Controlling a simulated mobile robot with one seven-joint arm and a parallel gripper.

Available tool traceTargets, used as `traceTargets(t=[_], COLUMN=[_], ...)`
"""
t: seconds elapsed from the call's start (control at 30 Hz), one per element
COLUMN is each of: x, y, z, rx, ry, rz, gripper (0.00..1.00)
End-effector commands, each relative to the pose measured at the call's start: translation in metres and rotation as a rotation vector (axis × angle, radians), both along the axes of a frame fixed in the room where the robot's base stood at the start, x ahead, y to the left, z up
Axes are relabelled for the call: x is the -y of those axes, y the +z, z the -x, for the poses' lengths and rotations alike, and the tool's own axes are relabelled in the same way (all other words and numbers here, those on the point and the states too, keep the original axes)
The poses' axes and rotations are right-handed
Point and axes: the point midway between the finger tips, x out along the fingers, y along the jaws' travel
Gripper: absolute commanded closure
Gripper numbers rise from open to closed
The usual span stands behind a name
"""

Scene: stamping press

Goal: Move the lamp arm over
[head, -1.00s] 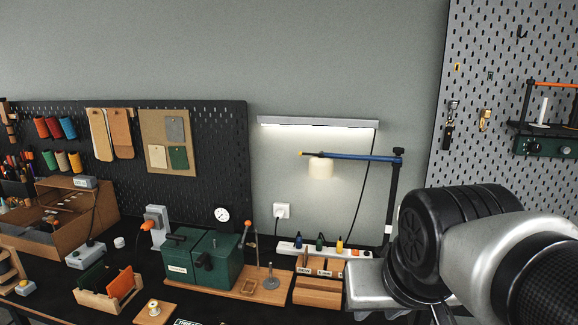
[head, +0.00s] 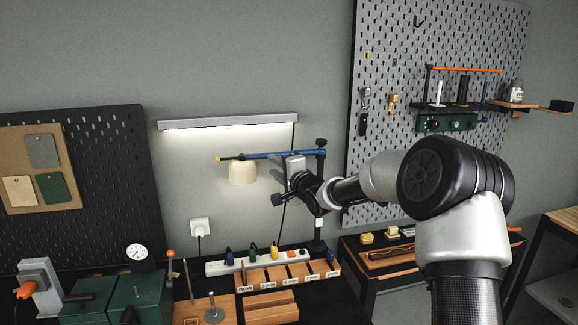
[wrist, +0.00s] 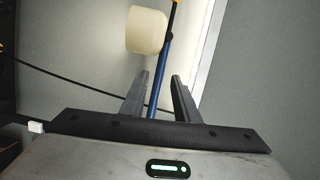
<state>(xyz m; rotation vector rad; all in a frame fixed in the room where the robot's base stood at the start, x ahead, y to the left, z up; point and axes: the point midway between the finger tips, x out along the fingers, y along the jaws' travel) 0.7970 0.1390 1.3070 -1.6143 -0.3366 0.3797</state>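The lamp arm (head: 262,156) is a blue bar with a yellow tip, reaching left from a black post (head: 319,200). A cream lamp shade (head: 242,173) hangs under its left part. In the wrist view the blue bar (wrist: 165,70) runs between the two fingers of my gripper (wrist: 161,82), with the shade (wrist: 147,30) beyond them to the left. My gripper is open, with a gap on both sides of the bar; I cannot tell how deep the bar lies between the fingers. In the head view my wrist hides the fingertips.
A lit strip light (head: 228,122) is on the wall just above the lamp arm, with a cable hanging down. Below are a power strip (head: 240,264), a wooden organizer (head: 268,276) and a green box (head: 135,297). A perforated tool board (head: 400,60) stands at right.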

Motion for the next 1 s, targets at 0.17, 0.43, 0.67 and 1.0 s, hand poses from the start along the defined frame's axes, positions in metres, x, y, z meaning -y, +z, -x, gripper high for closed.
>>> traceTargets(t=[0.17, 0.43, 0.67, 1.0], x=[-0.001, -0.015, -0.028, -0.036], y=[-0.001, 0.000, -0.001, -0.003], z=[-0.010, -0.035, -0.061, -0.078], rx=[0.011, 0.010, 0.009, 0.008], ry=[0.010, 0.011, 0.010, 0.010], rz=[-0.081, -0.079, -0.077, -0.076], gripper=[0.72, 0.72, 0.72, 0.92])
